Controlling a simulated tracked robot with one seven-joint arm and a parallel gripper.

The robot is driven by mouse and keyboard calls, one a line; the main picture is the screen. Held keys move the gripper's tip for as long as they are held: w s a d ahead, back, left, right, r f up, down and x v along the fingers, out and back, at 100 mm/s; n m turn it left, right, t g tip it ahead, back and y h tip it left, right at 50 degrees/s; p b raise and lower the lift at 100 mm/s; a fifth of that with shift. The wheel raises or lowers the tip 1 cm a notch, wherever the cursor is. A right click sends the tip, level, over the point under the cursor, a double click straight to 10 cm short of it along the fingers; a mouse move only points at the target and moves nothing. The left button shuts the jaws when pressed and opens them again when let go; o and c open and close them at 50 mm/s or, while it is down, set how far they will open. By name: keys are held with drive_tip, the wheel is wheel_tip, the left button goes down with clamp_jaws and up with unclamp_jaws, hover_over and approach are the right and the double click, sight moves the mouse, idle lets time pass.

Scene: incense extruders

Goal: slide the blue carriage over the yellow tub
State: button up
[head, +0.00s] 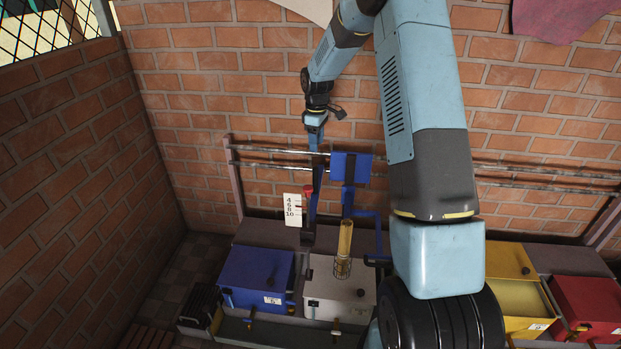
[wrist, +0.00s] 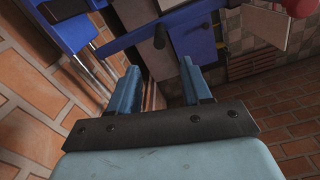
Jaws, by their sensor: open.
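The blue carriage (head: 351,168) hangs on two metal rails in front of the brick wall. Its blue frame carries a brass tube (head: 345,238) with a wire cage at its lower end, above the white tub (head: 322,279). The yellow tub (head: 512,262) stands to the right, partly hidden by my arm. My gripper (head: 315,143) is open beside the rails, left of the carriage. In the wrist view, my open gripper (wrist: 160,86) has a dark peg (wrist: 158,37) on a blue bar beyond its fingertips; I see nothing held.
A blue tub (head: 252,272) stands left of the white one, and a red tub (head: 590,300) at the far right. A white numbered card (head: 293,209) and a red knob (head: 308,188) are near my gripper. The rails (head: 530,174) look clear to the right where visible.

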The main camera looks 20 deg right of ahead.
sight(316, 175)
drive_tip(key=shift+w+f, duration=0.25)
drive_tip(key=shift+f, duration=0.35)
drive_tip(key=shift+w+f, duration=0.2)
drive_tip(key=shift+f, duration=0.4)
wheel_tip(316, 175, down, 13)
drive_tip(key=shift+f, duration=0.15)
drive_tip(key=shift+c, duration=0.4)
clamp_jaws()
